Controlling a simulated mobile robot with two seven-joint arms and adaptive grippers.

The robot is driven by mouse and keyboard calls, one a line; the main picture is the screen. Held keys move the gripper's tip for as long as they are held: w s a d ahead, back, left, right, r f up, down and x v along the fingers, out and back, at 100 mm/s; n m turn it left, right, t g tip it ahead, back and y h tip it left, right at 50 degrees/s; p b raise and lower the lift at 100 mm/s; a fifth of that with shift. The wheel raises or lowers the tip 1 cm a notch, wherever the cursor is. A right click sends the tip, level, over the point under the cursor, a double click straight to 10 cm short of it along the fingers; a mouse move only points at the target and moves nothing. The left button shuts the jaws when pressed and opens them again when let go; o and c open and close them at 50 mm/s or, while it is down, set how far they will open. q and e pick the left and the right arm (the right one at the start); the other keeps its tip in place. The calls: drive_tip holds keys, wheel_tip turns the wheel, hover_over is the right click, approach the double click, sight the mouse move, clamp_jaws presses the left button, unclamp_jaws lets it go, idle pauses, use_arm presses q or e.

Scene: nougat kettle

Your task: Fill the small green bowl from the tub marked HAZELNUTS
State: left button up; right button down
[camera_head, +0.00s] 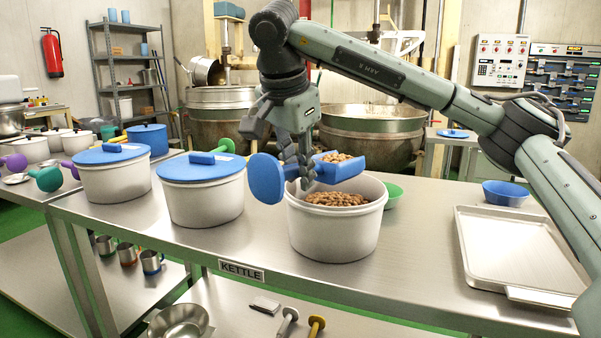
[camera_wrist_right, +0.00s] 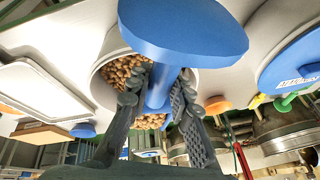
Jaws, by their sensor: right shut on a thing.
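My right gripper (camera_head: 303,178) is shut on the handle of a blue scoop (camera_head: 350,172), which has a round blue disc at its near end. The scoop carries brown nuts (camera_head: 337,157) and is at the mouth of an open white tub (camera_head: 335,232). More nuts (camera_head: 338,198) lie inside the tub; no marking on it is readable. In the right wrist view the fingers (camera_wrist_right: 158,100) close around the blue handle, with nuts (camera_wrist_right: 122,72) behind. The small green bowl (camera_head: 394,194) stands just behind the tub on the right, partly hidden by it. My left gripper is not in view.
Two blue-lidded tubs (camera_head: 206,203) (camera_head: 112,182) stand left of the open tub. A blue bowl (camera_head: 505,194) and a metal tray (camera_head: 520,248) are on the right. The counter between the open tub and the tray is clear. Large kettles (camera_head: 372,145) stand behind.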

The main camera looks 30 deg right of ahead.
drive_tip(key=shift+r, duration=0.35)
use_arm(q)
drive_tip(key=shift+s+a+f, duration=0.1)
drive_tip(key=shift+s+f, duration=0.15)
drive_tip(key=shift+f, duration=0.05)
use_arm(e)
drive_tip(key=shift+h, duration=0.4)
drive_tip(key=shift+s+a+r, duration=0.1)
drive_tip(key=shift+a+r, duration=0.1)
drive_tip(key=shift+r, duration=1.1)
drive_tip(key=shift+s+a+r, duration=0.1)
drive_tip(key=shift+a+r, duration=0.1)
drive_tip(key=shift+r, duration=1.1)
